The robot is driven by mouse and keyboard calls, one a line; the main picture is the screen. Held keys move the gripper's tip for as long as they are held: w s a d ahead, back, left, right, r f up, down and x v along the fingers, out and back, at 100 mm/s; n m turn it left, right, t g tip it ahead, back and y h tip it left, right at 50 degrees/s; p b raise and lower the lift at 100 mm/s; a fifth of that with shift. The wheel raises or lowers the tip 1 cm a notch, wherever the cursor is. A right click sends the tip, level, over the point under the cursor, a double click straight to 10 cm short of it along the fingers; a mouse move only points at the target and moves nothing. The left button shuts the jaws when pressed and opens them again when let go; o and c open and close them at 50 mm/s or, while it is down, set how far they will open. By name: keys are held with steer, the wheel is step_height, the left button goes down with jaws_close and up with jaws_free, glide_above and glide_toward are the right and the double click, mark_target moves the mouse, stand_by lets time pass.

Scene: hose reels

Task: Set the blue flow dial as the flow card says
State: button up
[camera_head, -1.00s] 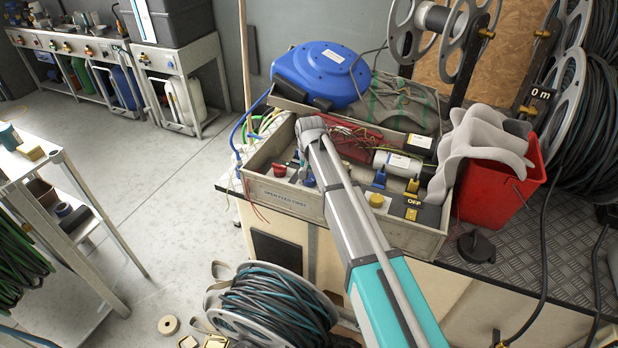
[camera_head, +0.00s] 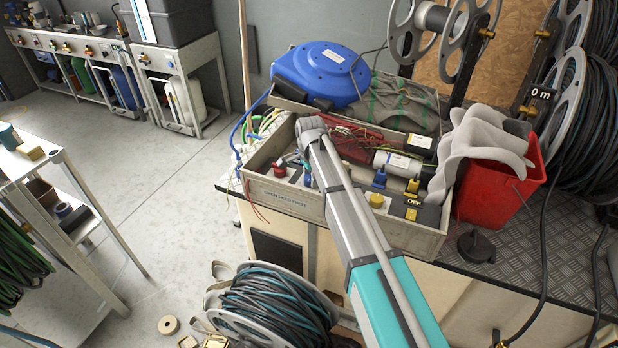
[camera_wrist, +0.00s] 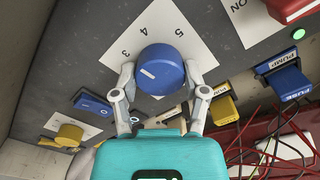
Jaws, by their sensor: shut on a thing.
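The blue flow dial (camera_wrist: 163,66) is a round knob on a white plate (camera_wrist: 123,42) marked 3, 4 and 5 in the wrist view. A short white line on the dial lies on its left side and seems to slant towards the 3. My gripper (camera_wrist: 158,82) has one finger on each side of the dial and is shut on it. In the head view my arm reaches down into the grey panel box (camera_head: 300,203), and its end hides most of the dial's place. I cannot make out the flow card's text.
A blue PUMP lever (camera_wrist: 285,78) and a yellow lever (camera_wrist: 223,107) are close on the right. A red control (camera_wrist: 292,8) is at the upper right. A blue switch (camera_wrist: 92,104) and a yellow knob (camera_wrist: 70,133) are at the left. Loose red wires (camera_wrist: 285,135) hang nearby.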

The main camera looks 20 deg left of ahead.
steer(key=m, duration=0.5)
stand_by(0.4)
steer(key=o, duration=1.1)
steer(key=shift+o, duration=0.2)
